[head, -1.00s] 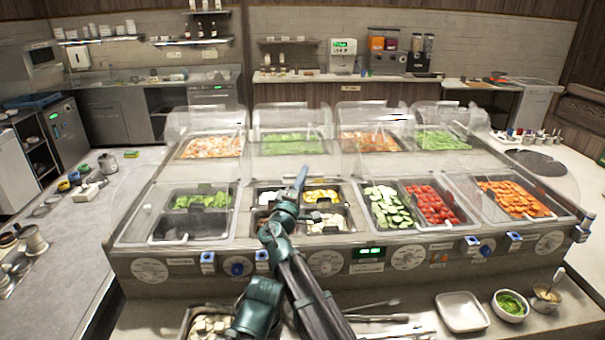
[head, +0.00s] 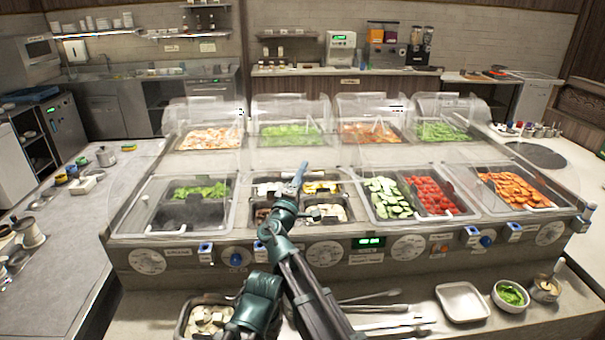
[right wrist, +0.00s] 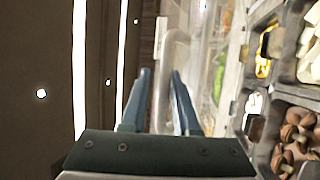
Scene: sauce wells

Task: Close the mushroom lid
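My right gripper (head: 301,168) is above the four-part well in the front row's second section. In the right wrist view its two blue-grey fingers (right wrist: 160,95) are apart, with a pale curved bar handle (right wrist: 170,55) showing between them. I cannot tell whether they touch it. The clear lid is hard to make out; its panel seems to lie right of the handle. Brown mushroom pieces (right wrist: 296,132) lie in a dark pan of the well. This pan is partly hidden by my arm in the head view. My left gripper is not in view.
Lettuce (head: 200,191), cucumber (head: 385,197), tomato (head: 430,197) and carrot (head: 515,190) wells flank this section. Clear curved covers (head: 290,112) stand over the back row. A tray of pale pieces (head: 208,318), tongs and a white dish (head: 462,302) lie on the front ledge.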

